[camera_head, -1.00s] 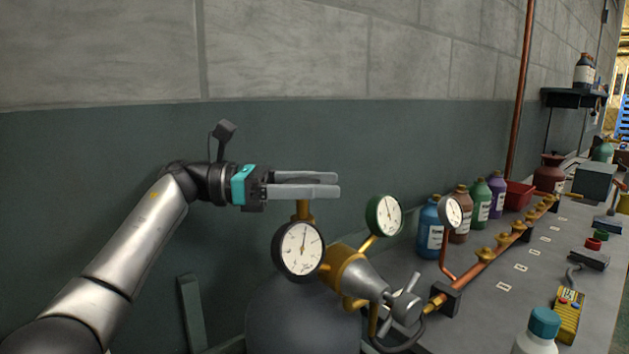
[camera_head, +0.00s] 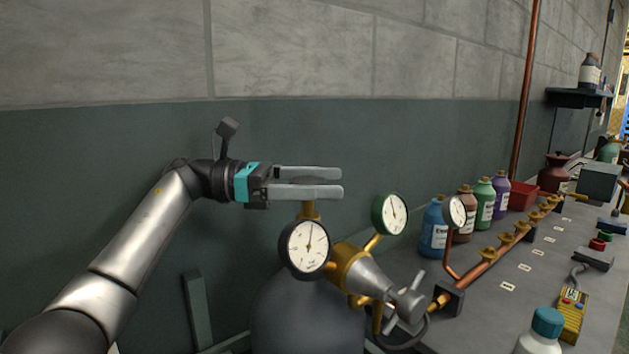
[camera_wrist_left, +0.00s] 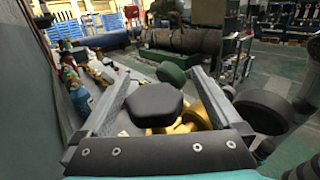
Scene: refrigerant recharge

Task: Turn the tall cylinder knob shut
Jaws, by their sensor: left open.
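A tall grey cylinder (camera_head: 308,318) stands at the lower middle in the head view. Its brass stem (camera_head: 309,210) rises to just under my left gripper (camera_head: 341,183). In the left wrist view a dark, rounded six-sided knob (camera_wrist_left: 153,104) shows between the two open fingers (camera_wrist_left: 157,82), with brass fittings (camera_wrist_left: 196,117) below it. A white-faced gauge (camera_head: 304,249) is beside the stem. My right gripper is not in view.
A green-rimmed gauge (camera_head: 391,213) and a grey spoked handle (camera_head: 408,305) are on the fittings right of the cylinder. The bench (camera_head: 487,310) carries bottles, a copper manifold (camera_head: 490,259) and a yellow meter (camera_head: 572,315).

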